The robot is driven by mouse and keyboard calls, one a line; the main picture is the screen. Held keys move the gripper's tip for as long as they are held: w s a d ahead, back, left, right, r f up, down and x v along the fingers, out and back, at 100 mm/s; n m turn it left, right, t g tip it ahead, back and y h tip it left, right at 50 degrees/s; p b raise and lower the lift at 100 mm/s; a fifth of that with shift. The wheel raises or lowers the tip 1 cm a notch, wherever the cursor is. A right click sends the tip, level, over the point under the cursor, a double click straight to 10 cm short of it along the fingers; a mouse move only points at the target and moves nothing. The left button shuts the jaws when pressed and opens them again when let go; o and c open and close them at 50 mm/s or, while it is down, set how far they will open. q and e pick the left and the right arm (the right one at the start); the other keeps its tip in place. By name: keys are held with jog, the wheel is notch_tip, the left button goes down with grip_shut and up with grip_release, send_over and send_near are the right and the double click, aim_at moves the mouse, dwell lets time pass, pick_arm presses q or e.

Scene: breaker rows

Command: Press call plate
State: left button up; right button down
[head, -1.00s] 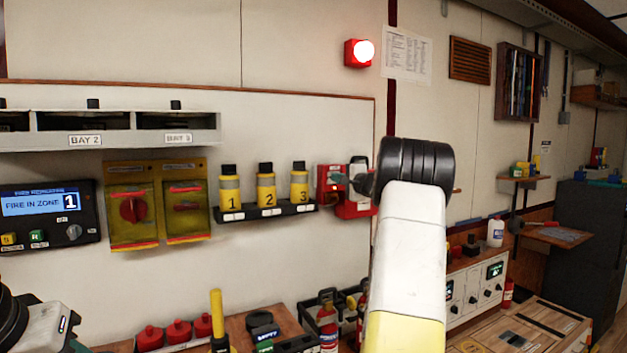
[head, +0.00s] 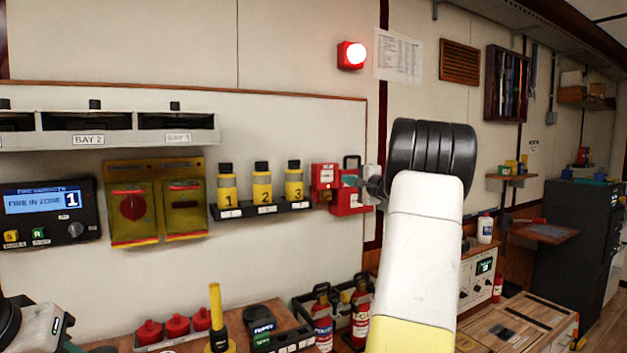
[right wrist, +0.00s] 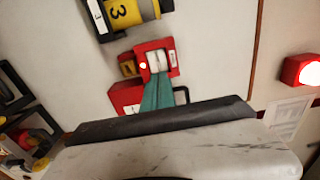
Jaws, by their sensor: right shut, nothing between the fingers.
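The red call point (head: 325,176) is on the wall just right of the numbered yellow bottles. In the right wrist view its white call plate (right wrist: 158,61) faces me, with a small glowing light on the box. My right gripper (head: 350,181) is shut and empty. In the right wrist view its green fingers (right wrist: 158,92) point at the plate, their tips just below it in the picture; I cannot tell the exact gap. In the head view the fingers sit right of the call point. Part of my left gripper (head: 38,328) shows at lower left; its fingers are not clear.
A second red box (head: 350,203) is mounted just below and right of the call point. The bottle rack (head: 262,209) is close on the left. A lit red alarm lamp (head: 352,54) is above. Fire extinguishers (head: 322,322) stand below.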

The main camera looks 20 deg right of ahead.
jog(key=s, duration=0.3)
jog(key=shift+s+d+f, duration=0.1)
jog(key=shift+s+d, duration=0.1)
jog(key=shift+s, duration=0.2)
jog(key=s+a+f+n+g+y, duration=0.1)
jog(key=s+a+n+g+y, duration=0.2)
jog(key=a, duration=0.7)
jog(key=s+a+f+n+g+y, duration=0.1)
jog(key=s+a+n+g, duration=0.3)
jog(key=a, duration=0.6)
jog(key=s+a+f+n+g+y, duration=0.1)
jog(key=s+a+n+y, duration=0.1)
jog(key=s+a, duration=0.6)
jog(key=s+a+f+n+g+h, duration=0.1)
jog(key=s+a+f+n, duration=0.1)
jog(key=s, duration=0.4)
jog(key=s+a+f+n+g+h, duration=0.1)
jog(key=s+a+f+n+h, duration=0.1)
jog(key=s+f, duration=0.4)
jog(key=s+a+f+n+g+h, duration=0.1)
jog(key=s+a+f+n+h, duration=0.1)
jog(key=s, duration=0.6)
notch_tip(320, 180, down, 2)
jog(key=a+n, duration=0.1)
jog(key=n, duration=0.1)
jog(key=shift+a+n+g, duration=0.3)
jog(key=shift+a+g, duration=0.1)
